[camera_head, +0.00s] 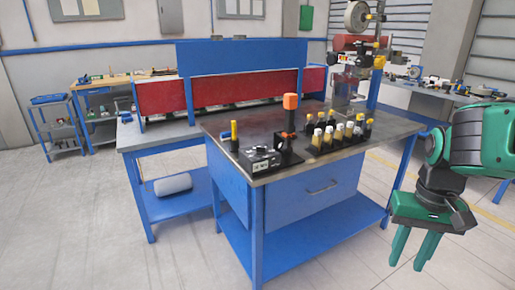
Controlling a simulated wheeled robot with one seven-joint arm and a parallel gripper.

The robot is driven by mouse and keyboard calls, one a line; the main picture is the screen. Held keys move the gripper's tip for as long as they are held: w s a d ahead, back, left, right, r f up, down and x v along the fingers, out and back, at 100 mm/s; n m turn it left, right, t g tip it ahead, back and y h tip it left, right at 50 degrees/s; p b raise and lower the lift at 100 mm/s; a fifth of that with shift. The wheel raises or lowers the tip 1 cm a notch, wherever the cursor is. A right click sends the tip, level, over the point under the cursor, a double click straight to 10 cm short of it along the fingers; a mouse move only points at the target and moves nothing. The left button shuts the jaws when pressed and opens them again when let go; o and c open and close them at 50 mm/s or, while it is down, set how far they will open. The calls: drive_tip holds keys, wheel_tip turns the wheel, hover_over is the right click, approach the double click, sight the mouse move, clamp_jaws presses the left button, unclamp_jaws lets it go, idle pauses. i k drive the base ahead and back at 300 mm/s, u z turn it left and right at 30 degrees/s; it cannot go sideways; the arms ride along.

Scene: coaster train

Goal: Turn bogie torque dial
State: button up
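A small black box (260,159) with pale markings and what look like knobs on top sits near the front left corner of the metal-topped workbench (222,129). It may carry the bogie torque dial, but it is too small to read. A round grey disc (357,15) on the machine at the back right is another dial-like part. My green gripper (407,267) hangs at the right, fingers down and apart, with nothing between them. It is in front of and right of the bench, well away from the black box.
Beside the box stand an upright black tool with an orange top (290,115), a yellow-topped tool (234,135), and a rack of several yellow- and white-capped bottles (340,133). A blue drawer (305,195) is below. The floor (330,262) in front is clear.

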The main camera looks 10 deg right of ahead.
sight(260, 150)
drive_tip(key=u, duration=0.3)
drive_tip(key=i, duration=0.9)
drive_tip(key=u, duration=0.15)
